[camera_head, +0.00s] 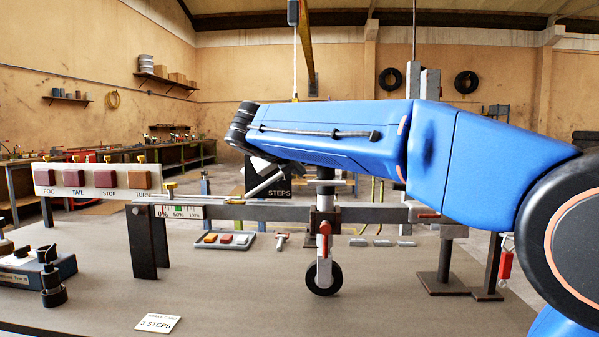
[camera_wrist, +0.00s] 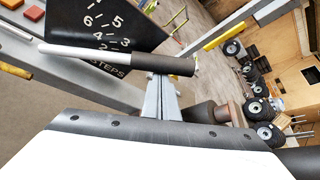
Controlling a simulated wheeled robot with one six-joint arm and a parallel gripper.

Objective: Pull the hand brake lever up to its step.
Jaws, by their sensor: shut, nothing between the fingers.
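The hand brake lever shows in the wrist view as a white rod with a black grip (camera_wrist: 150,63); its pale rod (camera_head: 265,184) slants up to the right in the head view. The black step dial (camera_wrist: 100,30) stands behind it, with white numbers and the word STEPS; it also shows in the head view (camera_head: 282,188). My gripper (camera_wrist: 160,84) has its two grey fingers together, with nothing between them. The fingertips end at the black grip, which crosses in front of them; I cannot tell whether they touch. In the head view my arm hides the grip.
A card (camera_head: 158,323) reading "3 STEPS" lies on the grey bench (camera_head: 240,290). The lever stands by a grey drawbar (camera_head: 370,213) with a jockey wheel (camera_head: 323,277). A tray of coloured blocks (camera_head: 225,240) lies behind. A lamp board (camera_head: 97,179) stands left. The front bench is mostly clear.

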